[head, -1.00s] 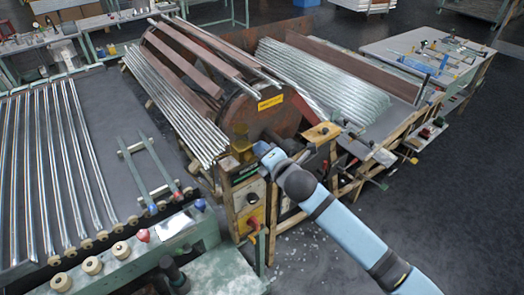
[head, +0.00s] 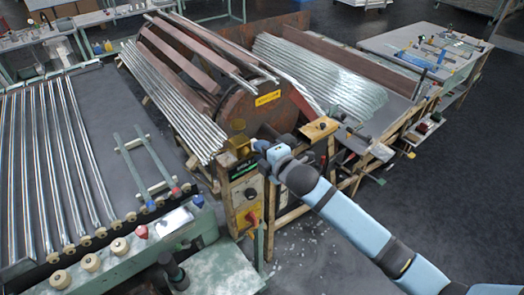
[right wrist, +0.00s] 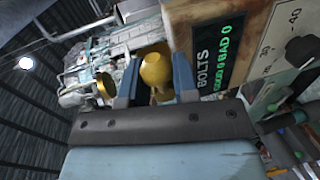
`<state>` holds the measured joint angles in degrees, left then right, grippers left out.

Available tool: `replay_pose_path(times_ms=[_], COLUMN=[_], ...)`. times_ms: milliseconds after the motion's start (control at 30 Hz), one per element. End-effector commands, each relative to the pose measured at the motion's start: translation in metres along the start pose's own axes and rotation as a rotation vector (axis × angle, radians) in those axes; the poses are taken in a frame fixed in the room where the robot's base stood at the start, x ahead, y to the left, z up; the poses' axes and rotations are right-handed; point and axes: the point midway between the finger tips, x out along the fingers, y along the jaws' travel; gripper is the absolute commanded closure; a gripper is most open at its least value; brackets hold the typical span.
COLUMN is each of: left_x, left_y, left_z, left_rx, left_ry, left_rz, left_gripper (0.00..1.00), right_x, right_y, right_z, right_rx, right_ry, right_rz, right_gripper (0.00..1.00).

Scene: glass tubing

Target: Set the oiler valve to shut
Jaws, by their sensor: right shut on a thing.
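The oiler is a small brass-yellow fitting (head: 238,144) on top of the wooden-framed control box, in front of the big drum. In the right wrist view its rounded brass knob (right wrist: 155,70) stands between the two blue fingers. My right gripper (head: 257,147) reaches it from the right and is shut on this knob. A second brass part (right wrist: 106,88) shows just left of the left finger. The valve's setting cannot be read from these views. My left gripper is not in view.
The control box (head: 246,190) carries a dial and a red-and-yellow switch below the gripper. A dark sign (right wrist: 215,60) and a grey dial plate (right wrist: 285,45) stand close right of the fingers.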

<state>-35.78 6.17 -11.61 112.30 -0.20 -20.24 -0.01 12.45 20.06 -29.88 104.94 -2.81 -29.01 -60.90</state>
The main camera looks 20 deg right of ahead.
Motion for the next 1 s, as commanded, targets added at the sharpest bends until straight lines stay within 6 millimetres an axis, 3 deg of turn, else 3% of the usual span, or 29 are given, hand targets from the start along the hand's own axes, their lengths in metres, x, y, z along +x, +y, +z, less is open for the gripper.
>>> replay_pose_path(times_ms=[200, 233, 333, 733, 1000], left_x=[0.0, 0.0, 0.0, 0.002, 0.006], left_y=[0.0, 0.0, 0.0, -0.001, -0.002], left_z=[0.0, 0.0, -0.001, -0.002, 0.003], left_rx=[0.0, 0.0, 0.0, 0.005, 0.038], left_ry=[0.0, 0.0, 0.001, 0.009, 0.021], left_rz=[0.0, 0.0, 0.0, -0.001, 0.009], left_gripper=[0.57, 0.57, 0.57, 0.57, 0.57], right_x=[0.0, 0.0, 0.0, -0.01, -0.066], right_y=[0.0, 0.0, 0.0, -0.002, -0.004], right_z=[0.0, 0.0, 0.0, 0.0, 0.001], right_rx=[0.001, 0.001, 0.001, -0.001, -0.004], right_ry=[0.001, 0.001, 0.0, 0.0, 0.0], right_rz=[0.0, 0.0, -0.001, 0.0, -0.001], right_gripper=[0.96, 0.68, 0.47, 0.47, 0.47])
